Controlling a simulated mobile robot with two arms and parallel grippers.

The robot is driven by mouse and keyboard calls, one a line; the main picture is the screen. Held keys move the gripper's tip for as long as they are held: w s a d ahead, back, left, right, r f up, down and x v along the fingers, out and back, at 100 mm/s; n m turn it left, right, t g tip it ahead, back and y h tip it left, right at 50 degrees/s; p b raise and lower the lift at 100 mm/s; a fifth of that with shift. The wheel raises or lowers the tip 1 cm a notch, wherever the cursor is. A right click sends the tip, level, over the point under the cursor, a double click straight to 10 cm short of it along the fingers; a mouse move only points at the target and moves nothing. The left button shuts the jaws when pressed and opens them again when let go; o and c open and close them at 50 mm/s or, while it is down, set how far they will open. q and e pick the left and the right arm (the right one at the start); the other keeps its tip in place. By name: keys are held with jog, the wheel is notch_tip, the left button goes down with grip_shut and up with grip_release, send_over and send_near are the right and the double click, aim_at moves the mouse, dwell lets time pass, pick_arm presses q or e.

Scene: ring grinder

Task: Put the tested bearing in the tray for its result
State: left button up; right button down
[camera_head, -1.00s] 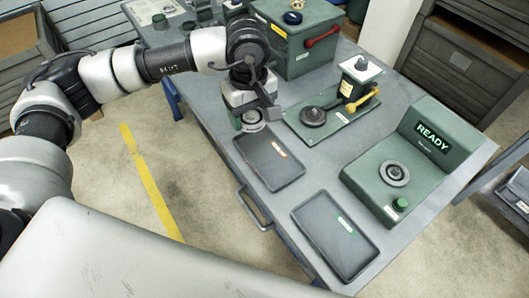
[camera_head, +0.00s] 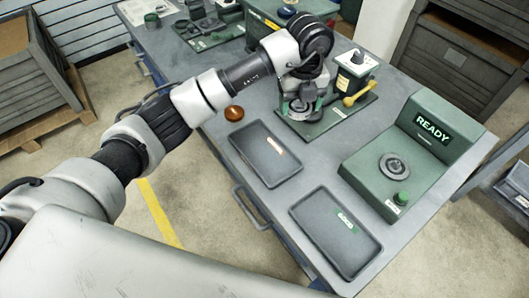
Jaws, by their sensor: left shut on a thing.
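My left gripper (camera_head: 303,92) is shut on a grey ring-shaped bearing (camera_head: 301,108), mostly hidden by the fingers. It is over the round seat of the green fixture with the yellow lever; I cannot tell whether the bearing touches the seat. A dark tray with an orange label (camera_head: 252,166) lies in front of that fixture. A second dark tray with a green label (camera_head: 322,237) lies nearer, at the table's front edge. Both trays look empty. The green tester (camera_head: 365,172) at the right reads READY and has a round grey seat. My right gripper is not in view.
A small orange-brown round thing (camera_head: 234,113) stands on the table left of the fixture. A green box (camera_head: 262,22) and a small green station (camera_head: 205,38) are further back. Table between trays and tester is clear.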

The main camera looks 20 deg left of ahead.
pick_arm(q)
jog(key=f+n, duration=0.1)
jog(key=n, duration=0.3)
jog(key=p, duration=0.4)
send_over(255, 141)
notch_tip(255, 141, down, 7)
jog(key=shift+r, duration=0.15)
jog(key=shift+f, duration=0.2)
notch_tip(255, 141, down, 3)
jog(key=shift+f+p, duration=0.2)
jog(key=shift+p, duration=0.2)
jog(key=shift+f, duration=0.25)
